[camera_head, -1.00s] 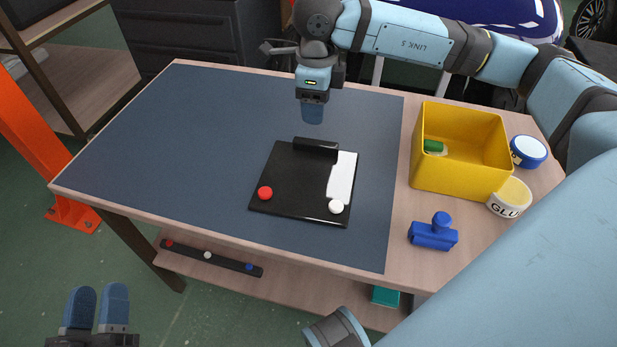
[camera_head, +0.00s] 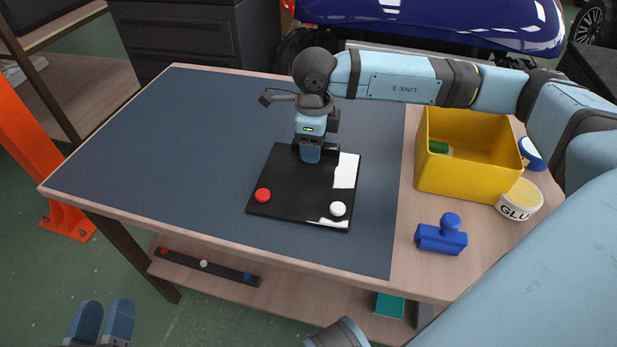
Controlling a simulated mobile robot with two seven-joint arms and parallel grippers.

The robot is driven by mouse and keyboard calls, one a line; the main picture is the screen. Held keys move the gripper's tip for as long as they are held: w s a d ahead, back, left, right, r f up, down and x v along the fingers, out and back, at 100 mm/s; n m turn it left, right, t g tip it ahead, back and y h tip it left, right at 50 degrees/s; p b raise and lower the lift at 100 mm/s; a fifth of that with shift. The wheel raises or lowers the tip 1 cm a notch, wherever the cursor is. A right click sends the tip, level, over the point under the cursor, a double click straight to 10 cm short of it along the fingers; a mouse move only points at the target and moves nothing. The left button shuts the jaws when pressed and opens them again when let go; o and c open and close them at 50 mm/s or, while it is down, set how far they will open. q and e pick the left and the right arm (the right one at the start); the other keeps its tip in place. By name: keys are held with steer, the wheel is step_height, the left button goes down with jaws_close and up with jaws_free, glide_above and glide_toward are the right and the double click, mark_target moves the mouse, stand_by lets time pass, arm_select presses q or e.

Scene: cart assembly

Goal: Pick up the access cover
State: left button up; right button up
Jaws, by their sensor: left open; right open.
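The access cover (camera_head: 297,190) is a flat black square plate lying on the dark blue mat. It has a red knob (camera_head: 263,195) at its left front corner, a white knob (camera_head: 337,209) at its right front corner, and white patches along its right side. A raised black bar at its back edge is mostly hidden by my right gripper (camera_head: 311,156). That gripper points down at the bar with its blue fingers and is open; whether it touches the bar cannot be told. My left gripper (camera_head: 102,322) is open and empty at the bottom left, off the table.
On the table's right stand a yellow bin (camera_head: 466,180) with a green item inside, a glue tub (camera_head: 519,201), a blue-lidded jar (camera_head: 533,153) and a blue stamp-like block (camera_head: 442,235). A black strip (camera_head: 204,265) lies on the lower shelf. The mat's left half is clear.

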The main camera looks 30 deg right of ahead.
jaws_close()
steer(key=shift+r, duration=0.15)
